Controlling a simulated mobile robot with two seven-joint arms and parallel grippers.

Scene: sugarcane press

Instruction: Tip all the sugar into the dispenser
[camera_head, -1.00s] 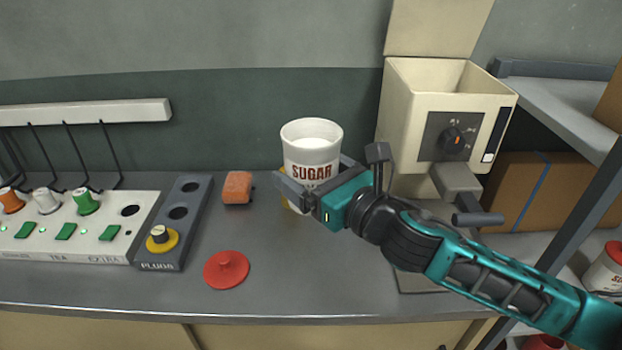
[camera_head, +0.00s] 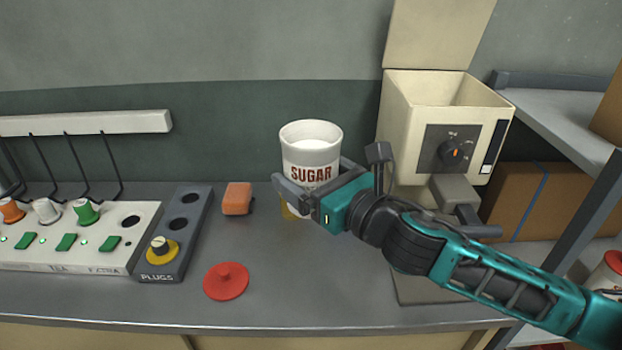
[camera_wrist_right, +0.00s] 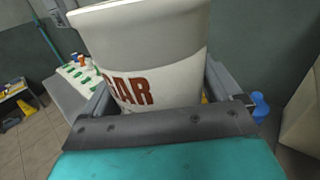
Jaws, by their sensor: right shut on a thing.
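A white sugar cup (camera_head: 311,152) with red-brown lettering stands upright in the grip of my right gripper (camera_head: 305,200), its white contents showing at the open top. The cup also fills the middle of the right wrist view (camera_wrist_right: 150,60), between the two fingers. The cup appears to be held above the counter. The cream dispenser (camera_head: 400,118) stands to the right of the cup, with its lid raised and its top open. It has a dial and a spout on the front. My left gripper is not in view.
A red lid (camera_head: 226,281) and an orange sponge-like block (camera_head: 237,198) lie on the grey counter (camera_head: 270,300). A dark plug holder (camera_head: 170,240) and a white switch panel (camera_head: 90,258) are at the left. A shelf with a cardboard box (camera_head: 545,205) is at the right.

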